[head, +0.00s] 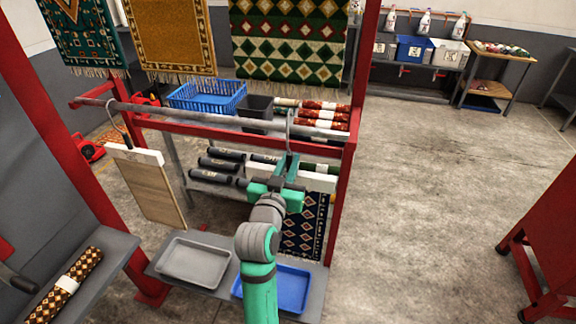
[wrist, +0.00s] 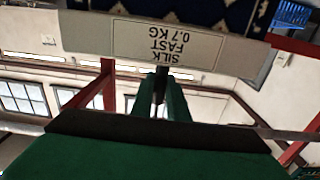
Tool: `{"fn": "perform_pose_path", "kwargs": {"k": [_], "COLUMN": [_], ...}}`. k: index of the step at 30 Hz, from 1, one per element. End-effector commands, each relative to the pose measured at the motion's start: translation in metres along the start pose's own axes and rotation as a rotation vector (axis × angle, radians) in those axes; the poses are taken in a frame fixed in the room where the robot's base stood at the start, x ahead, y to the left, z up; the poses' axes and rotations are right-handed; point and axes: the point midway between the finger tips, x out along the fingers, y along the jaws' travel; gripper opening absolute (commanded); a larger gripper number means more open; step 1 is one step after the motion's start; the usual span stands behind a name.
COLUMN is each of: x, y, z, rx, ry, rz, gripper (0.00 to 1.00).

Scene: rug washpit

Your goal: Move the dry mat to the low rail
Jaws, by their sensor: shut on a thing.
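A dark blue patterned mat (head: 303,232) hangs below a white hanger bar (head: 318,183); the mat also shows in the wrist view (wrist: 190,12). The bar's label (wrist: 165,40) reads, upside down, "SILK FAST 0.7 KG". My gripper (head: 287,178) is shut on the hanger's stem, just above the bar; its fingers show in the wrist view (wrist: 160,92). The hanger's hook (head: 289,118) overlaps the grey low rail (head: 215,118) in the head view. I cannot tell whether it rests on the rail. My arm partly hides the mat.
A beige mat (head: 150,188) hangs at the rail's left end. Red posts (head: 352,110) frame the rail. A grey tray (head: 194,262) and a blue tray (head: 290,288) sit below. Rolled rugs and a blue basket (head: 207,96) lie behind. Open floor (head: 440,200) is at right.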

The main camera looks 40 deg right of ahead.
Motion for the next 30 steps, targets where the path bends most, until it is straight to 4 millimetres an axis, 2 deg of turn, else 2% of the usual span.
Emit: {"fn": "perform_pose_path", "kwargs": {"k": [14, 30], "x": [0.018, 0.02], "y": [-0.001, 0.0], "z": [-0.001, 0.002], "rx": [0.001, 0.0], "ry": [0.002, 0.001], "rz": [-0.001, 0.001], "gripper": [0.0, 0.0]}}
